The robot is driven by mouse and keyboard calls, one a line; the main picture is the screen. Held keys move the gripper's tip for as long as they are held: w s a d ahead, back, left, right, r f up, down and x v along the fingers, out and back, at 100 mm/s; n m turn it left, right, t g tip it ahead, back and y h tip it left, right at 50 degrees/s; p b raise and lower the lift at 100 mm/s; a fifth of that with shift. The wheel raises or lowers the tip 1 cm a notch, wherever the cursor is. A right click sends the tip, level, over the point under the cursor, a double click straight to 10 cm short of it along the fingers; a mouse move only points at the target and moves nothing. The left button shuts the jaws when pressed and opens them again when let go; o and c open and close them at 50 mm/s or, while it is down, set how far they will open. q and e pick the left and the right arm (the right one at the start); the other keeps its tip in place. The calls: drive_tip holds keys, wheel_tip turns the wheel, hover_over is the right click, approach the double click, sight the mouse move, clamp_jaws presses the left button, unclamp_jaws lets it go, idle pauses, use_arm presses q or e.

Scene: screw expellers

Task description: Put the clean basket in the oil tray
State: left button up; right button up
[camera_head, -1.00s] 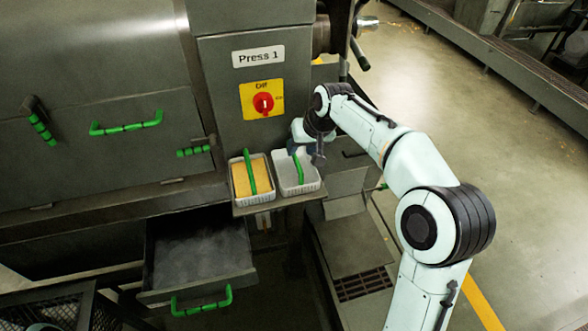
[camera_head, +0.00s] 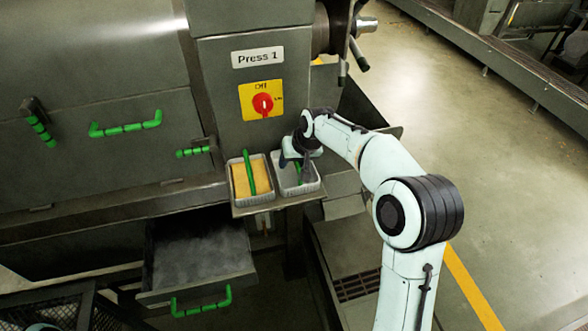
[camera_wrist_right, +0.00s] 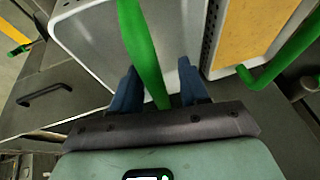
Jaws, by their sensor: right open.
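The clean basket (camera_head: 302,189) is light grey and empty, with a green handle, and stands on a small shelf (camera_head: 262,208) below the Press 1 switch. It also shows in the right wrist view (camera_wrist_right: 90,45). My right gripper (camera_head: 298,163) is open over this basket. In the right wrist view, its two blue fingers (camera_wrist_right: 158,75) stand either side of the green handle (camera_wrist_right: 141,42), apart from each other. I cannot tell which surface is the oil tray; a pulled-out drawer (camera_head: 200,283) with a greyish floor is at the lower left. My left gripper is not in view.
A second basket (camera_head: 252,200) with yellow contents and a green handle stands close on the left of the clean one. The press cabinet (camera_head: 222,95) rises behind them. A dark mesh frame (camera_head: 60,305) is at the lower left. Open floor (camera_head: 500,170) lies to the right.

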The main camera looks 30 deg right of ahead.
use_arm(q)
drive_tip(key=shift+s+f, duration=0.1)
use_arm(e)
drive_tip(key=shift+f, duration=0.25)
idle(0.3)
clamp_jaws()
wheel_tip(320, 180, up, 11)
drive_tip(key=shift+w+f+p, duration=0.1)
drive_tip(key=shift+f+p, duration=0.1)
drive_tip(key=shift+p, duration=0.55)
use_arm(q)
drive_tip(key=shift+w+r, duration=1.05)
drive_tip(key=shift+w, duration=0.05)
